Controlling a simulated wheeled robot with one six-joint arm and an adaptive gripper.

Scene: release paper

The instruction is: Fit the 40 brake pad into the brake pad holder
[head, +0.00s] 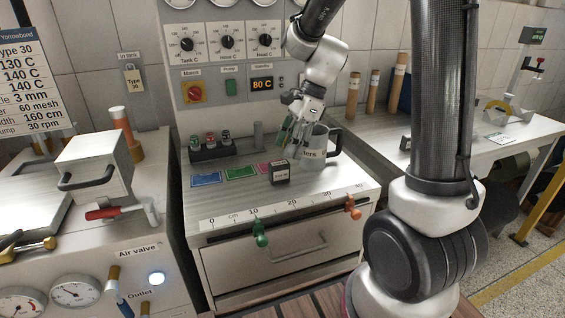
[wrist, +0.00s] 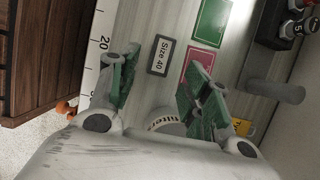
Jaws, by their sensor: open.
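A dark block with a white label (head: 281,173) sits on the bench behind the ruler. In the wrist view a dark-framed label reading "Size 40" (wrist: 160,56) appears between my fingers, apart from both. My gripper (head: 291,133) has green finger pads and hangs over the bench in front of the mug; it is open and empty in the wrist view (wrist: 160,80). A black rack (head: 212,150) with several small capped pieces stands at the back left of the bench; its edge shows in the wrist view (wrist: 272,28). I cannot identify a brake pad or holder for certain.
A grey mug (head: 318,152) stands beside my gripper. Blue (head: 206,179), green (head: 241,172) and pink cards lie behind the ruler (head: 285,207). A short grey post (head: 258,135) stands right of the rack. Green (head: 260,233) and orange (head: 353,208) sliders sit on the front edge.

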